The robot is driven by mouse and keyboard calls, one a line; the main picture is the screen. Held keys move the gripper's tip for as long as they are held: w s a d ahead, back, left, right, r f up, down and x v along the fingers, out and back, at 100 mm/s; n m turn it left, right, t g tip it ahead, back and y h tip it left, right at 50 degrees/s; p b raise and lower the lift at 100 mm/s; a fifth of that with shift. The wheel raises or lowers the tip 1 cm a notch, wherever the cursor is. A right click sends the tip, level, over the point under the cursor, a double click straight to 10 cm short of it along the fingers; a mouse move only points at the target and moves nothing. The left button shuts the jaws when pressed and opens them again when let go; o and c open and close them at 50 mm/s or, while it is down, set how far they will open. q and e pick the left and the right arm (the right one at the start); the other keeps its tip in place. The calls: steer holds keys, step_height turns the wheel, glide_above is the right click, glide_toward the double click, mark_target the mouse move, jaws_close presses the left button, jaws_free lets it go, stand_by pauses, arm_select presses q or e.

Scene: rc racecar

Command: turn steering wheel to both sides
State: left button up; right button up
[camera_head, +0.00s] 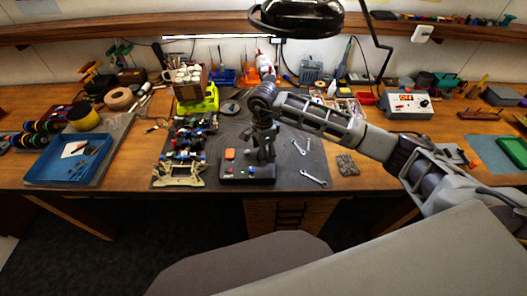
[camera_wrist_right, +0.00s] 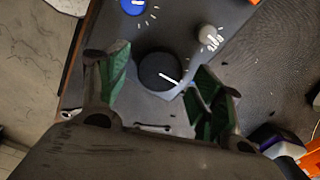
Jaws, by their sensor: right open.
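The black control box (camera_head: 235,175) lies on the dark mat in the head view, with small coloured knobs on top. In the right wrist view its large black round knob (camera_wrist_right: 154,68), which looks like the steering wheel, carries a white line pointing to the lower right. My right gripper (camera_head: 262,157) points down over the box's right part. In the wrist view my right gripper (camera_wrist_right: 162,84) is open, its green-padded fingers on either side of the knob. I cannot tell whether they touch it. The racecar chassis (camera_head: 182,182) is left of the box. My left gripper is not in view.
A blue knob (camera_wrist_right: 132,5) and a grey knob (camera_wrist_right: 208,37) sit near the black knob. Wrenches (camera_head: 313,178) and a small grey block (camera_head: 347,165) lie right of the box. A blue tray (camera_head: 45,178) is at the far left. A lamp (camera_head: 295,18) hangs above.

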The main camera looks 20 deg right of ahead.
steer(key=shift+f, duration=0.7)
steer(key=c, duration=1)
